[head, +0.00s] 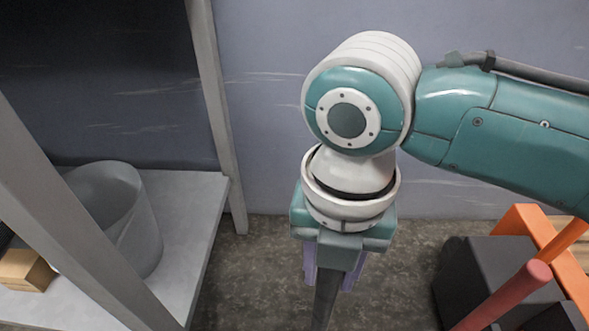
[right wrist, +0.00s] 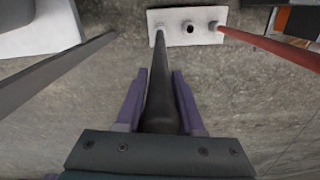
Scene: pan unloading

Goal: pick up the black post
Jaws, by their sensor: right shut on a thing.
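The black post (right wrist: 160,85) is a long dark rod between the two purple fingers of my right gripper (right wrist: 160,98), which is shut on it in the right wrist view. In the head view the post (head: 325,298) runs down from the right gripper (head: 332,268) to the bottom edge. In the right wrist view its far end overlaps the left socket of a white plate (right wrist: 205,38); I cannot tell whether it sits in the socket or above it. My left gripper is not in view.
A red post (head: 505,295) slants up at the lower right near a black box (head: 485,265) and an orange frame (head: 520,220). The plate's middle socket looks empty. A grey shelf (head: 190,215) at left holds a bin (head: 130,215) and a wooden block (head: 27,270).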

